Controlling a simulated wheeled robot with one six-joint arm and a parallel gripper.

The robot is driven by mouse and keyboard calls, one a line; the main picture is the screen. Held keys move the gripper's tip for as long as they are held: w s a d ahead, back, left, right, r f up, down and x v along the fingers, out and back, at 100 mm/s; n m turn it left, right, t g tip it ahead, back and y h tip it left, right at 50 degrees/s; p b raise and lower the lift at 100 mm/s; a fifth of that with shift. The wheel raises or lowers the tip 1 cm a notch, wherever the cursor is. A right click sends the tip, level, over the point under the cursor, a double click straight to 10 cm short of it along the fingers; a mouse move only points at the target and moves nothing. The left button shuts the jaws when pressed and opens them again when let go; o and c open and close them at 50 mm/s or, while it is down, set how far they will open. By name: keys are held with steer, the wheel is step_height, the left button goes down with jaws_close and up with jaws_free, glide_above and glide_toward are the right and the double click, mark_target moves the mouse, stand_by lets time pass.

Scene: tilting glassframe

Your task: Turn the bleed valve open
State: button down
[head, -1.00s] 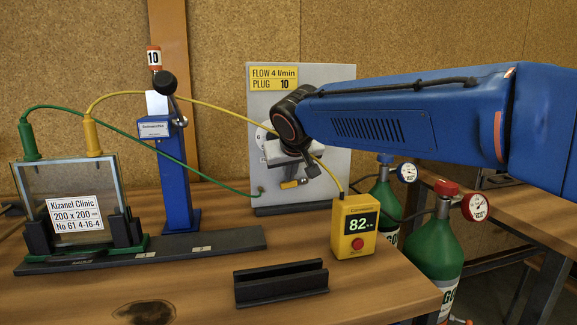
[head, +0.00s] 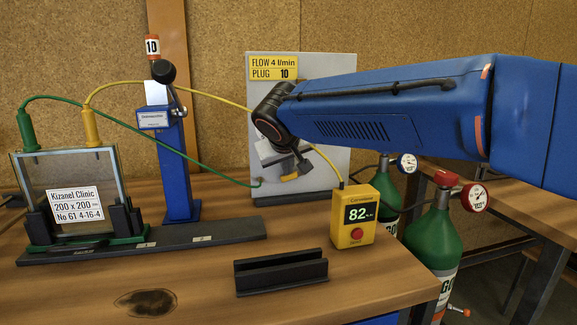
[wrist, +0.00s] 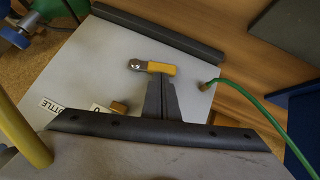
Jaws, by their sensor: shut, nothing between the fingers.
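The bleed valve has a yellow handle (head: 290,177) low on the grey panel (head: 325,66). In the wrist view the handle (wrist: 162,68) lies crosswise with a silver pivot end at its left. My gripper (head: 303,168) is in front of the lower panel beside the handle. In the wrist view its two dark fingers (wrist: 160,80) are together with nothing between them, and their tips are right at the handle's edge. I cannot tell whether they touch it. My arm hides the middle of the panel.
A yellow meter (head: 353,218) reading 82 stands front right of the panel. Green bottles (head: 435,240) stand at the right. An empty black holder (head: 281,272) and a glass frame (head: 75,185) are on the bench.

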mark_target(288, 181)
steer(key=f+n+h, duration=0.1)
steer(key=f+n+t+h, duration=0.1)
steer(key=h, duration=0.1)
steer(key=f+n+t+h, duration=0.1)
steer(key=f, duration=0.1)
steer(key=shift+s+a+h, duration=0.15)
steer(key=shift+a+h, duration=0.25)
steer(key=shift+d+f+n+t+h, duration=0.3)
steer(key=shift+f+n+t+h, duration=0.5)
steer(key=shift+n+t+h, duration=0.25)
steer(key=shift+w+d+f, duration=0.2)
steer(key=shift+d+f, duration=0.15)
steer(key=shift+f, duration=0.1)
steer(key=shift+d+f, duration=0.1)
